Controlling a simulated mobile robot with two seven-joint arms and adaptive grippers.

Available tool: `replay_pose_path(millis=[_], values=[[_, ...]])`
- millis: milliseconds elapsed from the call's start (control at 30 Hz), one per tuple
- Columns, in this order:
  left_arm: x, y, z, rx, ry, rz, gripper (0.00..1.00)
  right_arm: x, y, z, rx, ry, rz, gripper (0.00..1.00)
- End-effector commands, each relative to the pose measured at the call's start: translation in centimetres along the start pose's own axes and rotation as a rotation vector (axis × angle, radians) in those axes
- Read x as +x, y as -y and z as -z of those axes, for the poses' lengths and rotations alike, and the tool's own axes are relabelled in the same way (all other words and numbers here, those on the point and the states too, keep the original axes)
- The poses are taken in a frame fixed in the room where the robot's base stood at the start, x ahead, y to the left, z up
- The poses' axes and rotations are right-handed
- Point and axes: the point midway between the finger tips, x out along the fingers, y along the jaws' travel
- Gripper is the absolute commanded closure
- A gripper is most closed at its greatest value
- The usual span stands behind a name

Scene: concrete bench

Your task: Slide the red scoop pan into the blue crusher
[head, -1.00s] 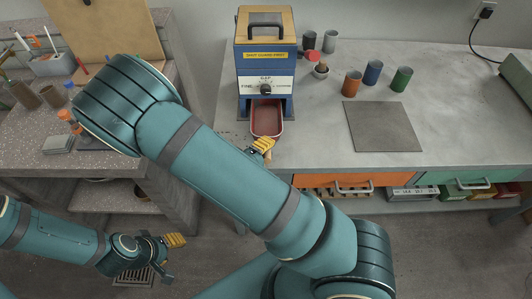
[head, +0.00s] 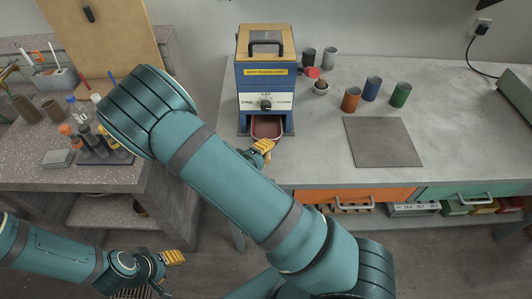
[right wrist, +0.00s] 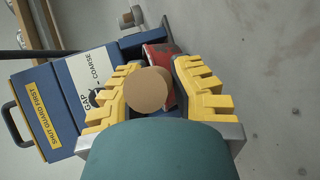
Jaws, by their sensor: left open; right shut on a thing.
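The blue crusher (head: 250,80) stands upright on the concrete bench, with a yellow label and a black-handled lid on top. The red scoop pan (head: 268,128) is partly inside its bottom opening, its front end sticking out toward me. My right gripper (head: 263,147) is shut at the pan's front end. In the right wrist view, a round tan knob (right wrist: 148,91), seemingly the pan's handle end, sits between the yellow fingers, with the red pan (right wrist: 160,57) beyond and the crusher (right wrist: 45,92) at left. My left gripper (head: 172,259) is open and empty, low at left, away from the bench.
A grey mat (head: 383,142) lies right of the crusher. Orange (head: 351,99), blue (head: 372,89) and green (head: 400,94) cups stand behind it, with dark cups and a red-topped item beside the crusher. A side bench (head: 60,180) with bottles stands at left.

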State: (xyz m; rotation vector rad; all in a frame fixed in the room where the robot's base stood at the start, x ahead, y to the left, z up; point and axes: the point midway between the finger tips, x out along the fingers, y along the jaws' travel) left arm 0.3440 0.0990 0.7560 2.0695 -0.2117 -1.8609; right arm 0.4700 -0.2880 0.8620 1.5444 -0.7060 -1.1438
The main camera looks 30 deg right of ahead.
Motion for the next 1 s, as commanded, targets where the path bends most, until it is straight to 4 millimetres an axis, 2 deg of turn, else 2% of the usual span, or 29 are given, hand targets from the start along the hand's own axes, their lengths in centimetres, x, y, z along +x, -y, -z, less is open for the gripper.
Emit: replay_pose_path(millis=[500,933,967,1000], values=[[-0.5,-0.2,0.0,-0.001,0.0,0.0,0.53,1.9,-0.3,1.4,-0.001,0.0,0.0,1.0],[-0.5,-0.2,0.0,-0.001,0.0,0.0,0.53,2.1,-0.3,1.5,-0.001,0.0,0.0,1.0],[-0.5,-0.2,0.0,-0.001,0.0,0.0,0.53,2.1,-0.3,1.5,-0.001,0.0,0.0,0.67],[-0.5,-0.2,0.0,-0.001,0.0,0.0,0.53,2.1,-0.3,1.5,-0.001,0.0,0.0,0.54]])
